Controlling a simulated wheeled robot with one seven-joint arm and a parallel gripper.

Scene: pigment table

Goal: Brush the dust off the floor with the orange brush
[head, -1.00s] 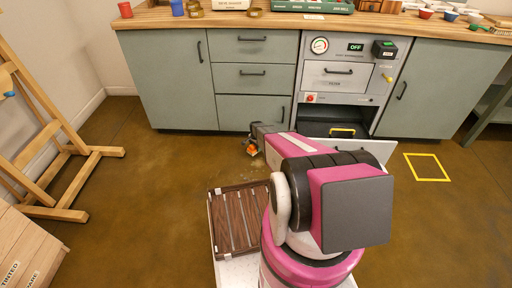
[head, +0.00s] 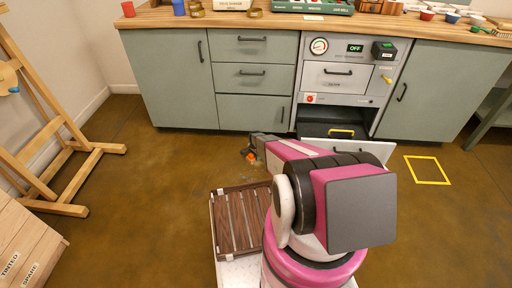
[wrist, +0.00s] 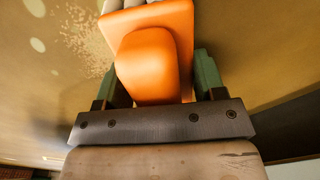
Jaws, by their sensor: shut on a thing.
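My gripper (wrist: 155,85) is shut on the orange brush (wrist: 148,62), with a green finger on each side of it in the wrist view. Pale bristles show at the top edge of that view. In the head view the orange brush (head: 256,158) is a small patch low over the floor in front of the drawers. Pale speckled dust (wrist: 88,35) lies on the brown floor to the left of the brush in the wrist view. Whether the bristles touch the floor I cannot tell. My arm hides part of the floor in the head view.
A slatted wooden tray (head: 215,225) is at my front left. Green cabinets (head: 172,85) line the back, with an open lower drawer (head: 376,148) at centre right. A wooden easel (head: 75,160) stands left. A yellow floor square (head: 427,182) lies right on open floor.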

